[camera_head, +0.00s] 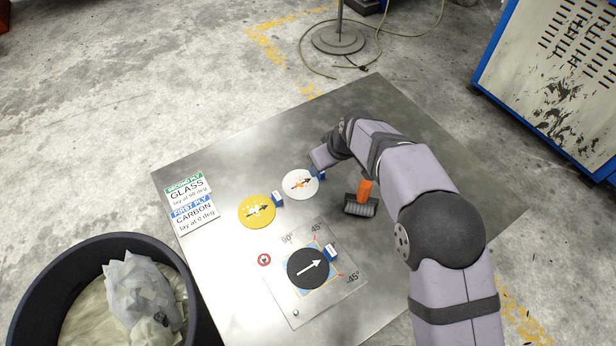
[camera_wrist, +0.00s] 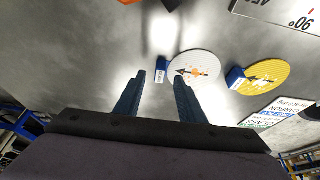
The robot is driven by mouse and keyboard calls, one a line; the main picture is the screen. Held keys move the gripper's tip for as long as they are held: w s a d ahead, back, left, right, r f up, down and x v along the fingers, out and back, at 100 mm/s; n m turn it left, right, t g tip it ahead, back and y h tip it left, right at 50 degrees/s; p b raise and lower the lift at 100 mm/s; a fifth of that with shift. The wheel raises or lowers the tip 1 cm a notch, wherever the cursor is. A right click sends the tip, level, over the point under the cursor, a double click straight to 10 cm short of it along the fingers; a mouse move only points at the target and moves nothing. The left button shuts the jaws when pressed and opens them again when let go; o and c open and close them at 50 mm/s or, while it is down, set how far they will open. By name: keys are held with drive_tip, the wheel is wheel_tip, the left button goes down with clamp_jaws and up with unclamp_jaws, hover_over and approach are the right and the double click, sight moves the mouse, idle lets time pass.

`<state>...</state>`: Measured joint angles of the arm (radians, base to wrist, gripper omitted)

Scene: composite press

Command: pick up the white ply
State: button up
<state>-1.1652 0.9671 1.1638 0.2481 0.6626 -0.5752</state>
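The white ply (camera_head: 300,184) is a round disc with an orange mark and a dark arrow, lying flat on the metal table. A blue tab (camera_head: 321,174) stands at its right edge. My gripper (camera_head: 318,169) is low over that tab, partly hidden by my wrist. In the wrist view the white ply (camera_wrist: 203,66) lies beyond the right fingertip. Its blue tab (camera_wrist: 161,72) shows in line with the gap between the two fingers of my gripper (camera_wrist: 159,79). The fingers are apart with nothing held. I cannot tell whether they straddle the tab.
A yellow ply (camera_head: 256,212) with a blue tab lies left of the white one. A black ply (camera_head: 304,274) lies on the angle-marked plate (camera_head: 290,308). An orange-handled roller (camera_head: 361,202) stands close at right.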

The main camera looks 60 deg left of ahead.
drive_tip(key=shift+x, duration=1.3)
clamp_jaws()
drive_tip(key=shift+r, duration=0.15)
